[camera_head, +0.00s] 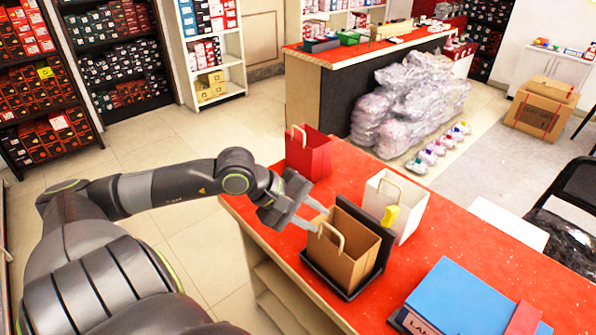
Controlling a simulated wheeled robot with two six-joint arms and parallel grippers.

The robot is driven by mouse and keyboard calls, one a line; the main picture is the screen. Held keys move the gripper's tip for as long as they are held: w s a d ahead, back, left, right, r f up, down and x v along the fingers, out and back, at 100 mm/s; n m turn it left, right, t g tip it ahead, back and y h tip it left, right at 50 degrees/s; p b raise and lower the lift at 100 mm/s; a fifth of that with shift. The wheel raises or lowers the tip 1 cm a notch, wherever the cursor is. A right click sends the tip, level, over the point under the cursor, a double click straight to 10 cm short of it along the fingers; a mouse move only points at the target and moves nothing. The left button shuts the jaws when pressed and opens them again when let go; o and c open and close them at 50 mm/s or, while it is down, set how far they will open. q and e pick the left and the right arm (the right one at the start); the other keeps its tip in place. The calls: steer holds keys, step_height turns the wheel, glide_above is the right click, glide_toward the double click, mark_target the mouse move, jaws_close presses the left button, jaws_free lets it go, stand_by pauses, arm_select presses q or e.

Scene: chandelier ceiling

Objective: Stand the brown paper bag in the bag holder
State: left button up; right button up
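The brown paper bag (338,262) stands upright on the red-topped counter, inside the black bag holder (347,292). The holder's dark base shows around the bag's foot, and its back panel rises behind the bag. The bag's loop handle shows at its near top edge. My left gripper (321,218) reaches in from the left at the bag's upper left edge. Its two fingers are spread apart, and nothing shows held between them. Whether a fingertip touches the bag or its handle I cannot tell. My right gripper is not in view.
A red bag (308,157) stands behind my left gripper, and a white bag (394,207) with a yellow tag stands just behind the holder. A blue binder (468,300) lies at the front right. The counter (470,235) is clear right of the white bag.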

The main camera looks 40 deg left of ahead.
arm_select(q)
steer(key=shift+p+v, duration=1.05)
steer(key=shift+v, duration=1)
steer(key=shift+d, duration=0.1)
